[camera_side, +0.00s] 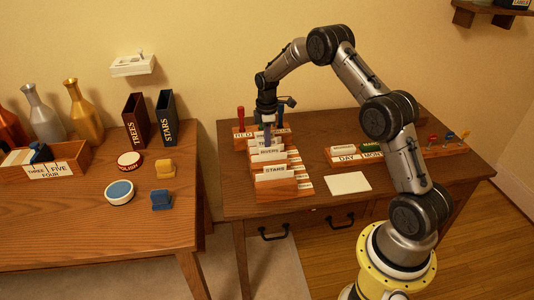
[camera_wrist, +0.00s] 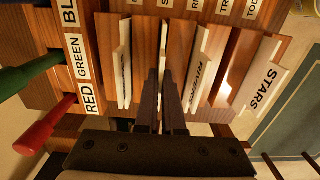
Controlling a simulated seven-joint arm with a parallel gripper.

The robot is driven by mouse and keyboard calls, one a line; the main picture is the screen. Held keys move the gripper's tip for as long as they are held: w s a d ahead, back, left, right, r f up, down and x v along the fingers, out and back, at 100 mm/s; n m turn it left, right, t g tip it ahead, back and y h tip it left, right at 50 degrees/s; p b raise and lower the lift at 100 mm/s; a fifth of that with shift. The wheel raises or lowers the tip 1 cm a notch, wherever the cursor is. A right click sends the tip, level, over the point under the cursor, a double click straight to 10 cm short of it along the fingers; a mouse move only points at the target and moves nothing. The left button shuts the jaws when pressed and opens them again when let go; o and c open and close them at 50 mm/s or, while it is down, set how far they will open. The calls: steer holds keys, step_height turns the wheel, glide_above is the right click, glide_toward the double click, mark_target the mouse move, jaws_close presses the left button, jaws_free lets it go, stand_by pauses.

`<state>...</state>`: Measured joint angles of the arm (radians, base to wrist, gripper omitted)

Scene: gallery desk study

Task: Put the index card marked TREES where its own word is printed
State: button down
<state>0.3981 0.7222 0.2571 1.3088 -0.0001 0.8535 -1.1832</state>
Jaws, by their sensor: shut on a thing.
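My gripper (camera_wrist: 162,85) points down into a stepped wooden card rack (camera_side: 305,186) and is shut on a white index card (camera_wrist: 165,40). In the side view the fingers (camera_side: 267,138) meet the card marked TR… (camera_side: 263,143), its word partly hidden; it seems to be the TREES card. The held card still stands among the rack's cards. The RIVERS card (camera_side: 268,152) and STARS card (camera_side: 274,172) stand in front of it. Small printed labels (camera_wrist: 224,7) run along the rack's side, cut off in the wrist view. A maroon holder (camera_side: 134,122) on the left desk reads TREES.
A dark holder marked STARS (camera_side: 167,119) stands beside the maroon one. Red and green handles (camera_wrist: 40,130) rise from a colour-labelled block close to my gripper. A white pad (camera_side: 348,182) and a DAY/MONTH block (camera_side: 347,156) lie to the right.

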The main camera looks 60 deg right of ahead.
stand_by(0.8)
step_height(320, 180, up, 16)
steer(key=f, duration=0.1)
steer(key=s+a, duration=0.6)
steer(key=shift+s+a+f, duration=0.1)
steer(key=shift+f, duration=3.6)
steer(key=shift+s+a+f, duration=0.1)
steer(key=shift+f, duration=3.6)
steer(key=shift+f, duration=0.1)
steer(key=c, duration=1)
jaws_free()
steer(key=shift+c, duration=0.2)
